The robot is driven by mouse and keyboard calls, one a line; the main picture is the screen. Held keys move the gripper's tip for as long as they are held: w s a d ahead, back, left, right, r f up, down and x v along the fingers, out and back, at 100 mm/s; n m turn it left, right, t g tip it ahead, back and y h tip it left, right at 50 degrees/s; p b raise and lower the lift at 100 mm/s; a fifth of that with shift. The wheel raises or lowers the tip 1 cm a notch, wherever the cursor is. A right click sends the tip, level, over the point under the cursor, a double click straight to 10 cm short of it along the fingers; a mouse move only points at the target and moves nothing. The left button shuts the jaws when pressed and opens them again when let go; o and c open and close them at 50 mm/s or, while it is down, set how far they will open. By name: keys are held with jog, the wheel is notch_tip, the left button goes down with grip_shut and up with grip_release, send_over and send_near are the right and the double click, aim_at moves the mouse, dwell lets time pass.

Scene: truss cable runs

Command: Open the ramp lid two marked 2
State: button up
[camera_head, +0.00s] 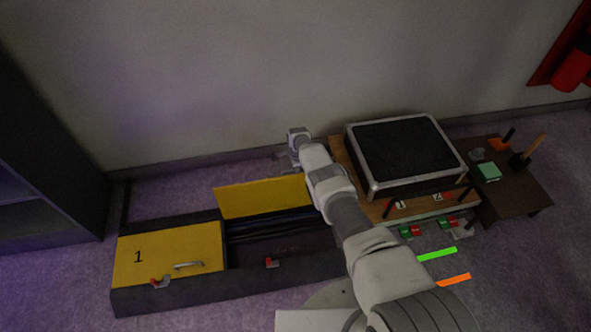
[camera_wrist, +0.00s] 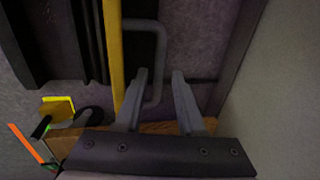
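The ramp's second lid (camera_head: 262,196) is a yellow panel, raised and standing roughly upright at the back of its bay, which lies open in front of it. No number shows on the face I see. In the wrist view the lid (camera_wrist: 115,55) appears edge-on as a yellow strip, with its grey U-shaped handle (camera_wrist: 161,45) on the right side. My gripper (camera_wrist: 160,74) is open, its fingers apart. The handle's outer bar passes between the fingers in that picture; I cannot tell contact. In the head view my gripper (camera_head: 284,156) is behind the lid's upper right.
Lid 1 (camera_head: 205,247) lies shut at the left, with its handle and a red latch (camera_head: 160,282). Another red latch (camera_head: 272,262) is on the open bay's front edge. The wall stands close behind. A black-topped case (camera_head: 405,155) and dark side table (camera_head: 515,190) are right.

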jog(key=shift+o, duration=0.2)
jog(key=shift+s, duration=0.1)
jog(key=p+v, duration=1.5)
jog(key=v, duration=0.2)
jog(key=shift+r+p, duration=0.2)
jog(key=shift+p, duration=0.1)
dwell(0.4)
